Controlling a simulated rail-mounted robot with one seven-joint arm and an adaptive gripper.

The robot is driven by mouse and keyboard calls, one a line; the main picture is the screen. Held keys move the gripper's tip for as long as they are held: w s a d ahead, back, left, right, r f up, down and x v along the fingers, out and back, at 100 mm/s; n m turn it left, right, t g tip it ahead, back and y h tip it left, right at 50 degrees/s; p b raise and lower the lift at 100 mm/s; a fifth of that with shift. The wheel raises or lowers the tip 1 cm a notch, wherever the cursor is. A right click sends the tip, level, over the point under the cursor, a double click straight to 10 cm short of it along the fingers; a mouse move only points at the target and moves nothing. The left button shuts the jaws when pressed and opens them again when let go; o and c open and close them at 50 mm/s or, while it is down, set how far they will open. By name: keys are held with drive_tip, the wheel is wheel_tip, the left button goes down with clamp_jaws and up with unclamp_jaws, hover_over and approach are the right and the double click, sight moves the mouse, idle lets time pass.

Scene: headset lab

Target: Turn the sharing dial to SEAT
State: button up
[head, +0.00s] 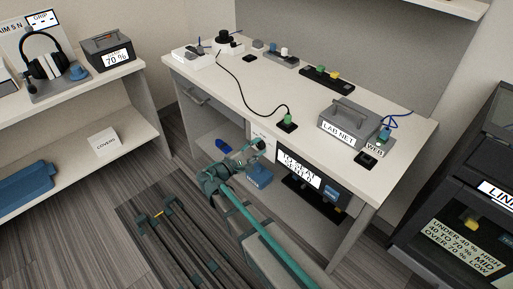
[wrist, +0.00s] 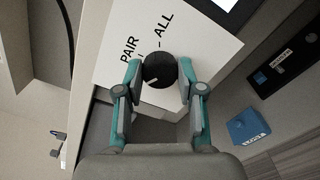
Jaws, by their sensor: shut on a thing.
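The sharing dial (wrist: 160,70) is a round black knob on a white panel (wrist: 113,72) in the wrist view. The words PAIR and ALL are printed above it; no SEAT label shows there. A pale mark on the dial points to the lower left. My gripper (wrist: 159,73) is shut on the dial, one finger on each side. In the head view my gripper (head: 258,147) reaches the dial at the panel under the bench. The screen (head: 300,171) beside it seems to read "TO: SEAT" on its top line; the lower line is hard to read.
A blue box (head: 258,175) sits below the dial. The bench top (head: 235,70) above carries a black cable, small coloured plugs and a grey LAB NET box (head: 346,124). A black cabinet (head: 450,215) stands at right.

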drive_tip(key=o, duration=1.1)
drive_tip(key=shift+o, duration=0.2)
drive_tip(key=v, duration=1.2)
drive_tip(key=s+d+f+m+g+y+p, duration=0.25)
drive_tip(key=s+d+f+g, duration=0.4)
drive_tip(key=f, duration=0.55)
drive_tip(key=s+d+f+m+g+y+p, duration=0.1)
drive_tip(key=s+d+f+m+g+y, duration=0.2)
drive_tip(key=s+d+f+g, duration=0.65)
drive_tip(key=s+d+f+m+g+y+p, duration=0.2)
drive_tip(key=s+d+m, duration=0.3)
drive_tip(key=s, duration=0.6)
drive_tip(key=s+d+f+m+g+y+p, duration=0.1)
drive_tip(key=s+d+f+m+y+p, duration=0.3)
drive_tip(key=s+d, duration=0.3)
drive_tip(key=s+m+y, duration=0.1)
drive_tip(key=s, duration=0.3)
drive_tip(key=shift+f+g+p, duration=0.25)
drive_tip(key=shift+g+p, duration=0.05)
drive_tip(key=shift+g, duration=0.1)
